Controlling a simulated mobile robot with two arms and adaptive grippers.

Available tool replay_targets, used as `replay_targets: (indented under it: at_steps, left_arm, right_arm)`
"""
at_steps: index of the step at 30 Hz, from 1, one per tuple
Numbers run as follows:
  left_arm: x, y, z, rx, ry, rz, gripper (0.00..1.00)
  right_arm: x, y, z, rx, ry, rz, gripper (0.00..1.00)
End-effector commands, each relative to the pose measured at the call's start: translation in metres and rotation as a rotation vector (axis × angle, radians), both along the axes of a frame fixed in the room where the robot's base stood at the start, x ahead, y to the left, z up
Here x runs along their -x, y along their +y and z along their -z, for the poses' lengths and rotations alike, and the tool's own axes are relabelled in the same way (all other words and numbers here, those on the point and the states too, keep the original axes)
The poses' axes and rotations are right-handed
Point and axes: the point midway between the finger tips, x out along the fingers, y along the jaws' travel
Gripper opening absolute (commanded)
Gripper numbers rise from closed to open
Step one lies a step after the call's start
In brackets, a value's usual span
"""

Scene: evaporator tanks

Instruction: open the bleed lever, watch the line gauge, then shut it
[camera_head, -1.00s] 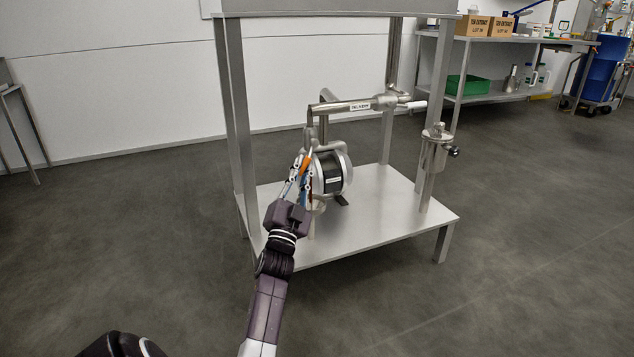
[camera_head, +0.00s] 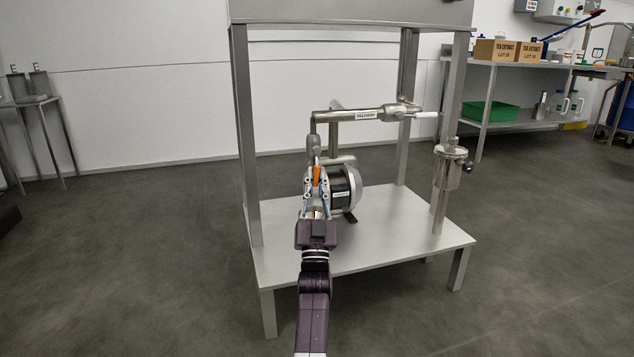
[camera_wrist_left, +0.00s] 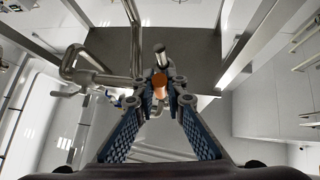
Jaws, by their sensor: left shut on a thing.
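The orange-gripped bleed lever (camera_head: 317,174) is at the left end of the pump, low on the steel stand. My left gripper (camera_head: 316,182) is shut on it, its fingers on either side. In the left wrist view the orange lever (camera_wrist_left: 159,88) lies between the fingertips of my left gripper (camera_wrist_left: 159,82), with a metal stub beyond it. The fingers partly hide the lever in the head view. I cannot make out a line gauge in either view. My right gripper is not in view.
The pump motor (camera_head: 341,188) sits just right of the gripper. A labelled pipe (camera_head: 350,115) runs above it, under the stand's top. A steel canister (camera_head: 450,172) stands at the right of the lower shelf (camera_head: 290,262). Open floor surrounds the stand.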

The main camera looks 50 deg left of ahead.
Motion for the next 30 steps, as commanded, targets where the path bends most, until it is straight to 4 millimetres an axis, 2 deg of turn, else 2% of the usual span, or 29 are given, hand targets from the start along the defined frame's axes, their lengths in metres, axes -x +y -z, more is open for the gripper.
replay_targets:
  at_steps: [10, 11, 15, 25, 30]
  left_arm:
    - [-0.001, -0.001, 0.002, 0.003, -0.001, 0.003, 0.00]
    - [-0.001, -0.001, 0.002, 0.003, -0.001, 0.003, 0.13]
    - [-0.001, -0.001, 0.001, 0.003, -0.001, 0.002, 0.29]
    - [0.000, 0.000, -0.003, 0.000, -0.002, 0.001, 0.29]
    - [0.000, -0.001, -0.026, -0.001, -0.005, 0.001, 0.29]
  right_arm:
    - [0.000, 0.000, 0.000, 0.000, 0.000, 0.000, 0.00]
    - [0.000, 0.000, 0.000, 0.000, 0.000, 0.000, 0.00]
    - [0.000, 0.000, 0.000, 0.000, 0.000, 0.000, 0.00]
    - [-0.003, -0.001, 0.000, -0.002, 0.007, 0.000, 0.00]
    - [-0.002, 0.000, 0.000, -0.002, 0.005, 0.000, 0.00]
